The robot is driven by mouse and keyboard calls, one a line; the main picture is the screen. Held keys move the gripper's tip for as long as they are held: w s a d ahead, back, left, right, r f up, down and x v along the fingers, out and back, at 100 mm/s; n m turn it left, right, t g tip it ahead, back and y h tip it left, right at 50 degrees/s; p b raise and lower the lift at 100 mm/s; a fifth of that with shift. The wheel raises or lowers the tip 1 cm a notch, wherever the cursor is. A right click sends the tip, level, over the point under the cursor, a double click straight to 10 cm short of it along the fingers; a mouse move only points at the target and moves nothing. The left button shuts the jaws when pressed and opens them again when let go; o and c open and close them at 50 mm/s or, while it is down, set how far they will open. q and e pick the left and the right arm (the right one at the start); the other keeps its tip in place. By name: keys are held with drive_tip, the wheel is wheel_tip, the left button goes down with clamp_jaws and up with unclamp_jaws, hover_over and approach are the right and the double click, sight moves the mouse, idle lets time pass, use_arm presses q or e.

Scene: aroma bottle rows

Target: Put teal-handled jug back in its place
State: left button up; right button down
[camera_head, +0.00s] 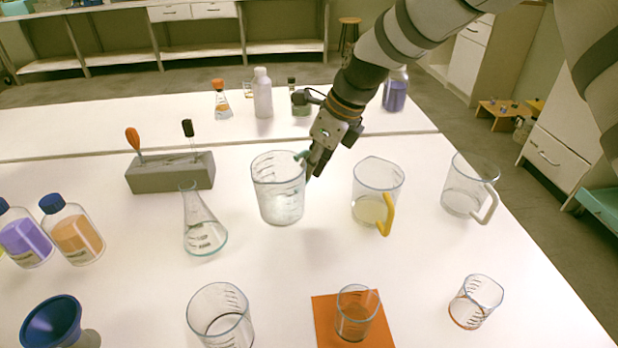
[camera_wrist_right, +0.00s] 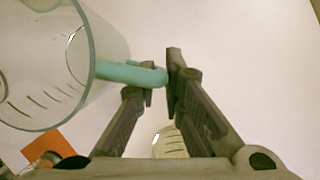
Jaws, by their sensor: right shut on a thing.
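The teal-handled jug (camera_head: 278,195) is a clear glass jug with markings, upright at the middle of the white table in the head view. My right gripper (camera_head: 310,160) is at the jug's upper right side, shut on its teal handle. In the right wrist view the teal handle (camera_wrist_right: 120,72) runs between the fingertips (camera_wrist_right: 160,78), and the jug's clear body (camera_wrist_right: 50,70) fills the upper left. I cannot tell whether the jug's base touches the table. My left gripper is not in view.
A yellow-handled jug (camera_head: 376,192) and a white-handled jug (camera_head: 468,186) stand to the right. A conical flask (camera_head: 203,225) stands to the left, by a grey holder (camera_head: 172,173). Beakers stand in front, one on an orange mat (camera_head: 325,325). Bottles (camera_head: 262,92) stand behind.

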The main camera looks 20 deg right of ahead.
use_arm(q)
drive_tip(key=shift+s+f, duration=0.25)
use_arm(e)
drive_tip(key=shift+w+d+f, duration=0.1)
drive_tip(key=shift+w+f, duration=0.1)
drive_tip(key=shift+f, duration=0.7)
drive_tip(key=shift+w+d+f, duration=0.1)
drive_tip(key=shift+w+f, duration=0.05)
drive_tip(key=shift+f, duration=0.75)
drive_tip(key=shift+a+f, duration=0.1)
drive_tip(key=c, duration=1.7)
unclamp_jaws()
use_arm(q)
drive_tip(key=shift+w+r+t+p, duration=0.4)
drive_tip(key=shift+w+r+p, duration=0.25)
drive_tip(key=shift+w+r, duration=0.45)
use_arm(e)
drive_tip(key=v, duration=1.2)
